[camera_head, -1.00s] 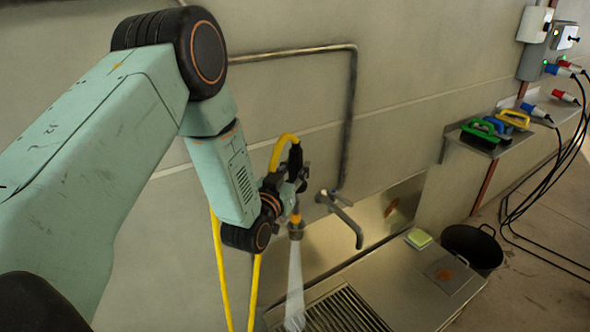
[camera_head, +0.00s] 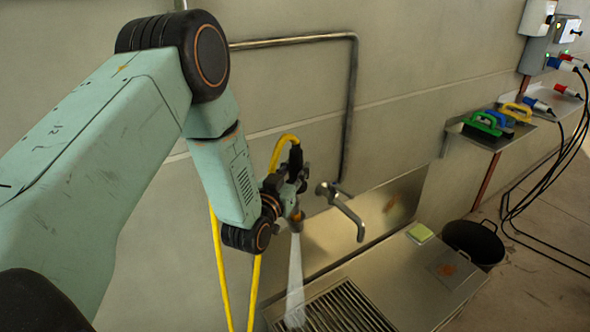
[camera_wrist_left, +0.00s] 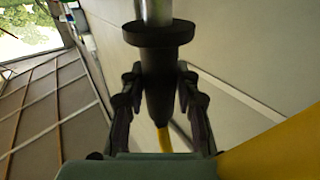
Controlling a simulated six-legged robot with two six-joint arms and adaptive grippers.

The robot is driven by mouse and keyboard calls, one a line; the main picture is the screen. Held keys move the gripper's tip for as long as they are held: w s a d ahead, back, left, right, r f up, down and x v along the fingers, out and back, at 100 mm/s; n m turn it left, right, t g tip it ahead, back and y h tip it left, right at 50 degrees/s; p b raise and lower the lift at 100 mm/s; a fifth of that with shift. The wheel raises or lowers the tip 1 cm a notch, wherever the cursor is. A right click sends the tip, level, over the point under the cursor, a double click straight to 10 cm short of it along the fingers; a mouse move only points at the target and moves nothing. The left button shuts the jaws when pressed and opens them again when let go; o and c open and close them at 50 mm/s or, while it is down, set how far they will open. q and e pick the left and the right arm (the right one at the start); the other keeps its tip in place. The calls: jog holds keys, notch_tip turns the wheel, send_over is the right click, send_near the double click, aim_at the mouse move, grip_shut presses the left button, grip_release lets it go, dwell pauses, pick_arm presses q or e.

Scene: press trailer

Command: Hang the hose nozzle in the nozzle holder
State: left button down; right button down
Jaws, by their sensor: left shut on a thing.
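My left gripper (camera_head: 294,188) is shut on the hose nozzle (camera_head: 295,158), which is black with a yellow hose (camera_head: 284,138) looping from its top. The nozzle points down, and a pale spray (camera_head: 295,285) comes from its lower end toward the sink grating. I cannot make out the nozzle holder in either view. My right gripper does not show.
A metal tap (camera_head: 345,210) sticks out from the wall just right of the nozzle. Below are a steel counter (camera_head: 390,285) and a slatted grating (camera_head: 345,308). A yellow-green sponge (camera_head: 420,233), a black pot (camera_head: 474,242) and a shelf with brushes (camera_head: 484,138) are to the right.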

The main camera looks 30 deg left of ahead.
pick_arm(q)
jog(key=shift+f+b, duration=1.1)
jog(key=shift+f, duration=0.35)
dwell(1.0)
jog(key=shift+f+b, duration=2.3)
jog(key=shift+f, duration=0.75)
jog(key=c, duration=1.1)
grip_release()
jog(key=shift+o, duration=0.9)
jog(key=shift+s, duration=0.1)
jog(key=s, duration=1.1)
jog(key=shift+s+d, duration=0.35)
jog(key=shift+d, duration=0.05)
